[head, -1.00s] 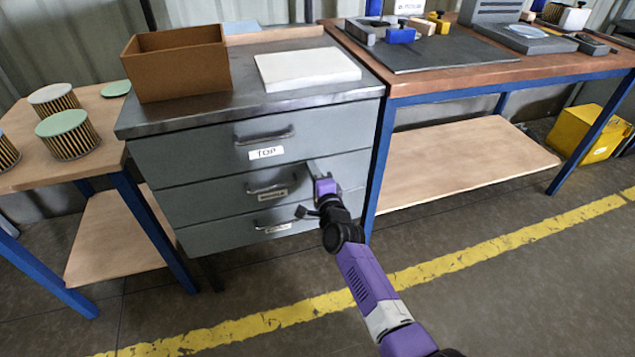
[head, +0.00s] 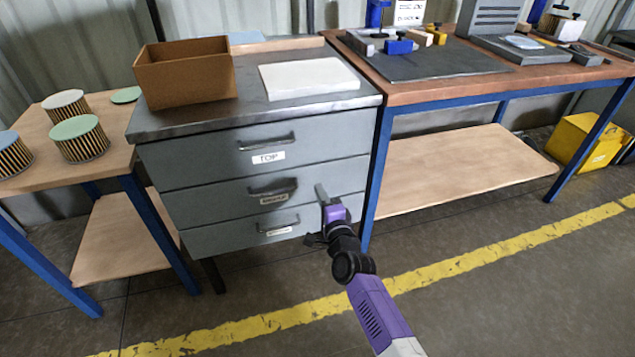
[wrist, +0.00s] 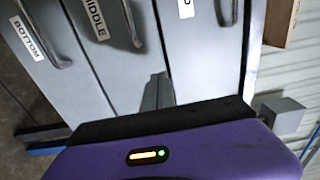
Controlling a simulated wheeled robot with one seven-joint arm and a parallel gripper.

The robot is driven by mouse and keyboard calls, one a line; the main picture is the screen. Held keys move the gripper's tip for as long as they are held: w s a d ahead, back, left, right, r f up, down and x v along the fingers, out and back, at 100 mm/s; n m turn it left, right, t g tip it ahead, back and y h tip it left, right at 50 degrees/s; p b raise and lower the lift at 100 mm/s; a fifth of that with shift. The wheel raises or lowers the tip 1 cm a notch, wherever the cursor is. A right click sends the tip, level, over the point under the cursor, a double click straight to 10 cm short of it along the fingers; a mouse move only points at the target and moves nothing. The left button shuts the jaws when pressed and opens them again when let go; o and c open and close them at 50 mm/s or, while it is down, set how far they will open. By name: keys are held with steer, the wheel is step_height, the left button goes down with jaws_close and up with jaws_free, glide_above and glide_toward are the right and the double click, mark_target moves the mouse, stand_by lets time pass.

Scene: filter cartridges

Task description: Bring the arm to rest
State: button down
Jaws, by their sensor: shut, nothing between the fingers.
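My purple arm reaches up from the bottom of the head view. My gripper (head: 321,194) is in front of the right part of the grey drawer cabinet (head: 215,165), near the middle and bottom drawers. Its fingers are shut with nothing seen between them. In the wrist view the gripper (wrist: 157,92) shows small and dark before the drawer fronts. The labels read bottom (wrist: 27,38) and middle (wrist: 97,20). The three drawers look closed. I cannot tell whether the fingertips touch the cabinet.
A brown box (head: 186,75) and a white slab (head: 308,77) sit on the cabinet. Pleated filters (head: 80,138) stand on the left wooden table. A blue-framed workbench (head: 450,85) with several tools is at right. Open floor with a yellow line (head: 480,252) lies in front.

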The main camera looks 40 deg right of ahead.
steer(key=p+v, duration=0.2)
steer(key=v, duration=0.4)
